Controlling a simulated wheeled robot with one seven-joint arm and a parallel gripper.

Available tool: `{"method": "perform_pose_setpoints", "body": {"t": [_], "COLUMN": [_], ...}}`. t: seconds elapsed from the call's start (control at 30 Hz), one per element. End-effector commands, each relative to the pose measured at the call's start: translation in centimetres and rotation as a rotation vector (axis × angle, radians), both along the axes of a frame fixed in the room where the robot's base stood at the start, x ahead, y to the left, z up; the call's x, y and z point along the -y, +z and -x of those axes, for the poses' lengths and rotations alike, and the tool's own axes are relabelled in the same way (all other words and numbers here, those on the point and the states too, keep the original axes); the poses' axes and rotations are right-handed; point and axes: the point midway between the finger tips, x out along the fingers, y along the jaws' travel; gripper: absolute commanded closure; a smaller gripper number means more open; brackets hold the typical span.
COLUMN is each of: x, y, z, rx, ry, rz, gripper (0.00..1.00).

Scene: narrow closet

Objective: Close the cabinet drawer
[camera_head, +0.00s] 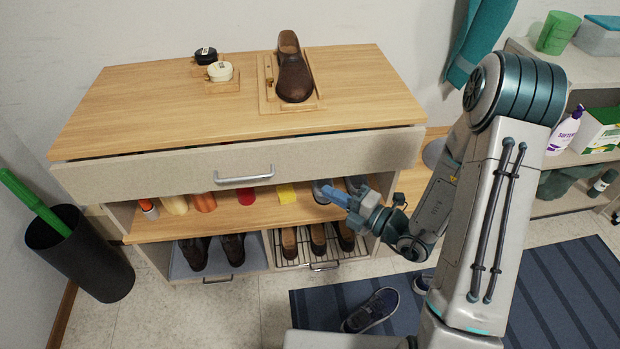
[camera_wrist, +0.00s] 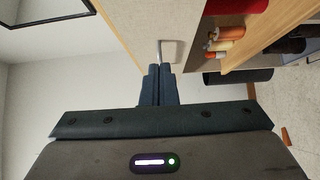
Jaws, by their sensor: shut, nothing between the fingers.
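The wooden cabinet (camera_head: 140,105) stands against the wall in the head view. Its wide top drawer (camera_head: 330,158) has a pale grey front and juts out a little, with a dark gap showing under the cabinet top. The drawer's silver bar handle (camera_head: 245,179) is at the middle of the front. My gripper (camera_head: 328,194) is in front of the cabinet, low and right of the handle, with its blue fingers together and empty. In the wrist view the closed fingers (camera_wrist: 159,84) point toward the drawer front (camera_wrist: 135,25), and the handle (camera_wrist: 172,50) shows just beyond the tips. Contact with the drawer is not visible.
The open shelf (camera_head: 220,220) below the drawer holds bottles and shoes. A brown shoe (camera_head: 292,75) and two small jars stand on top. A black bin (camera_head: 80,255) is at left. A loose shoe (camera_head: 371,311) lies on the striped mat (camera_head: 560,290). Shelving (camera_head: 590,160) stands at right.

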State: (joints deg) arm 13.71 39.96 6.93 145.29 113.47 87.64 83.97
Motion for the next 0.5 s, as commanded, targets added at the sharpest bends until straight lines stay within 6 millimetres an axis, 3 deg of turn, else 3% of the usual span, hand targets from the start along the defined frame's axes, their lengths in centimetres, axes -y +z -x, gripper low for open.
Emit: {"method": "perform_pose_setpoints", "body": {"t": [0.37, 0.5], "x": [-2.9, -5.3], "y": [-0.5, 0.0], "z": [-1.6, -3.0], "rx": [0.007, 0.004], "ry": [0.003, 0.006], "rz": [0.001, -0.002], "gripper": [1.0, 1.0]}}
